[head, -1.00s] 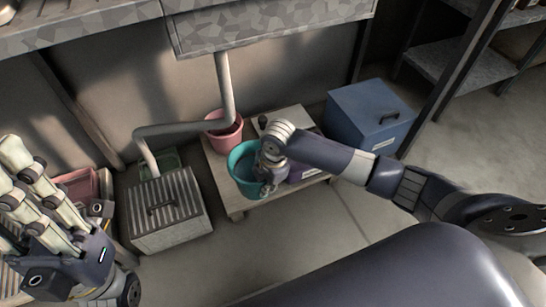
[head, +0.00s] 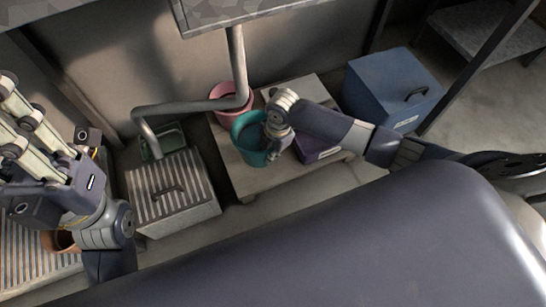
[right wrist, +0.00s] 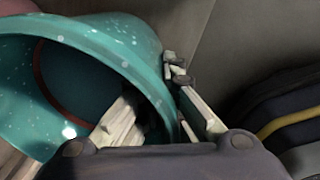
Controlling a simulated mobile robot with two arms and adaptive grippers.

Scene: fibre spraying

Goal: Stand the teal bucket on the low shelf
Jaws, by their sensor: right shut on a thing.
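The teal bucket (head: 245,146) is over the left part of the low wooden shelf (head: 247,179), just in front of a pink bucket.
The pink bucket (head: 232,97) stands close behind the teal one. A purple box (head: 318,147) sits to its right on the shelf. A grey ribbed box (head: 172,195) with a pipe (head: 190,107) is left, and a blue bin (head: 388,92) right. The shelf's rear right is bare.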

